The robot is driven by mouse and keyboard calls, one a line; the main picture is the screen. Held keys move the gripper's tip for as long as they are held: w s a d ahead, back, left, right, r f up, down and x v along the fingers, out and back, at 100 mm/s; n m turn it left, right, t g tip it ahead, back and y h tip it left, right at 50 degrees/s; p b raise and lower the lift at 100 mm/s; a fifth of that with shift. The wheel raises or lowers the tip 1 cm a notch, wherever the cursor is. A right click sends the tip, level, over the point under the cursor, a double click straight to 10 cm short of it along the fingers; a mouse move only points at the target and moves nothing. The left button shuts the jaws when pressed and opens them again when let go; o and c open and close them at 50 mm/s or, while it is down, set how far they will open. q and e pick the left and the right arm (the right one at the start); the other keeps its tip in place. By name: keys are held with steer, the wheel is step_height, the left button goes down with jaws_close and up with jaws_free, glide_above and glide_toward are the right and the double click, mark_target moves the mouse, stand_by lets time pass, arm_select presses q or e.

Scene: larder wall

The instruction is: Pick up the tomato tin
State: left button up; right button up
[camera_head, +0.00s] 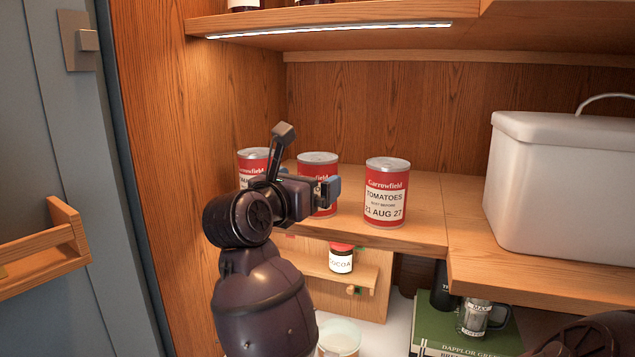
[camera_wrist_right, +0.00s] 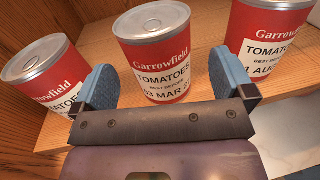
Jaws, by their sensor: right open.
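Three red and white Garrowfield tins stand upright on the wooden shelf. The right tin (camera_head: 387,190) reads TOMATOES, 21 AUG 27, and shows partly in the right wrist view (camera_wrist_right: 270,35). The middle tin (camera_head: 319,160) reads TOMATOES and a date with MAR in the right wrist view (camera_wrist_right: 155,52). The left tin (camera_head: 253,156) is partly hidden by my arm; its lower label is cut off in the wrist view (camera_wrist_right: 48,72). My right gripper (camera_head: 322,192) is open, with blue-padded fingers (camera_wrist_right: 166,82) on either side of the middle tin's view. I cannot tell whether they reach around it.
A white lidded bin (camera_head: 560,180) stands on the shelf at the right. A lit upper shelf (camera_head: 340,22) hangs above. The side wall (camera_head: 200,110) is close on the left. Below are a cocoa jar (camera_head: 341,258), a green book (camera_head: 455,333) and a glass jug (camera_head: 474,318).

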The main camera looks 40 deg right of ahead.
steer(key=p+x, duration=0.1)
steer(key=x, duration=0.4)
steer(key=shift+w+a+f+p, duration=0.1)
steer(key=shift+w+p, duration=0.05)
steer(key=shift+p, duration=0.2)
steer(key=c, duration=1.2)
steer(key=shift+o, duration=0.2)
steer(key=shift+r+b, duration=0.65)
steer(key=shift+r, duration=4.45)
